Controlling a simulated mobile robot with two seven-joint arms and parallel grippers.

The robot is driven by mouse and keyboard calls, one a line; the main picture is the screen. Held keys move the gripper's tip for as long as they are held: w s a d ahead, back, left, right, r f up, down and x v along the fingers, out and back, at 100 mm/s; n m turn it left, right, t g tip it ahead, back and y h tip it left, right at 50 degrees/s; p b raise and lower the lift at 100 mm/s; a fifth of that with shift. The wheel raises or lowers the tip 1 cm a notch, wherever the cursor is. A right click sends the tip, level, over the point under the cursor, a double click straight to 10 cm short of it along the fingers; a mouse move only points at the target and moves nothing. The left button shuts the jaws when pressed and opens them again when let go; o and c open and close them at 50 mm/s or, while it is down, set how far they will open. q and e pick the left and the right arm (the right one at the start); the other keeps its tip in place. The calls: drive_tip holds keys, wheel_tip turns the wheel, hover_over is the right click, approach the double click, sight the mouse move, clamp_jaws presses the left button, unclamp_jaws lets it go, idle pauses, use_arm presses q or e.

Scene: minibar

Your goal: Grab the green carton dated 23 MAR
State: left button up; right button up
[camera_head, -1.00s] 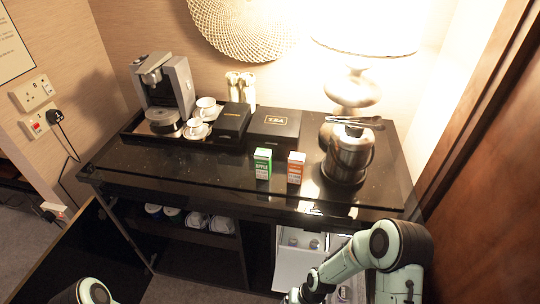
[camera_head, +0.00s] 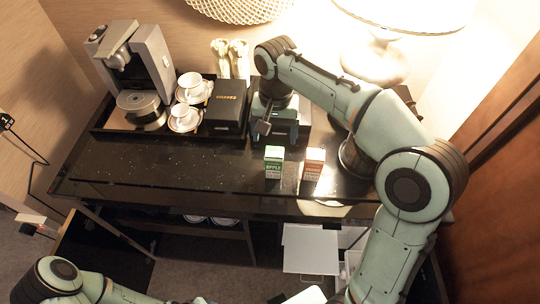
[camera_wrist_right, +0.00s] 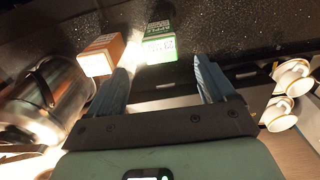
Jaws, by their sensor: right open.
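The green carton (camera_head: 273,163) stands upright near the front edge of the black counter, its front label reading APPLE. An orange carton (camera_head: 313,165) stands just right of it. No date can be read on either. My right gripper (camera_head: 262,130) is open above the counter, behind the green carton and apart from it. In the right wrist view, the open fingers (camera_wrist_right: 162,68) have the green carton (camera_wrist_right: 160,42) beyond the gap between them, and the orange carton (camera_wrist_right: 101,55) shows beyond the left finger. My left arm shows at the lower left, but its gripper is out of view.
A coffee machine (camera_head: 140,65), cups (camera_head: 188,118) and a black box (camera_head: 217,105) stand on the counter's left. A metal ice bucket (camera_wrist_right: 48,100) stands beside the orange carton. A lamp (camera_head: 400,15) is behind my right arm. The counter's left front is clear.

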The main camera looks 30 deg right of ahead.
sight(274, 152)
drive_tip(key=f, duration=0.5)
drive_tip(key=shift+s+f+b, duration=0.1)
drive_tip(key=shift+s+b, duration=0.1)
drive_tip(key=shift+b, duration=0.15)
drive_tip(key=shift+w+f, duration=0.15)
drive_tip(key=shift+f, duration=1.4)
drive_tip(key=shift+w+f, duration=0.1)
drive_tip(key=shift+f, duration=1.4)
use_arm(q)
drive_tip(key=shift+s+f, duration=0.75)
drive_tip(key=shift+f, duration=0.25)
use_arm(e)
drive_tip(key=shift+c, duration=0.3)
drive_tip(key=c, duration=1.1)
drive_tip(key=shift+c, duration=0.2)
drive_tip(key=shift+r, duration=0.15)
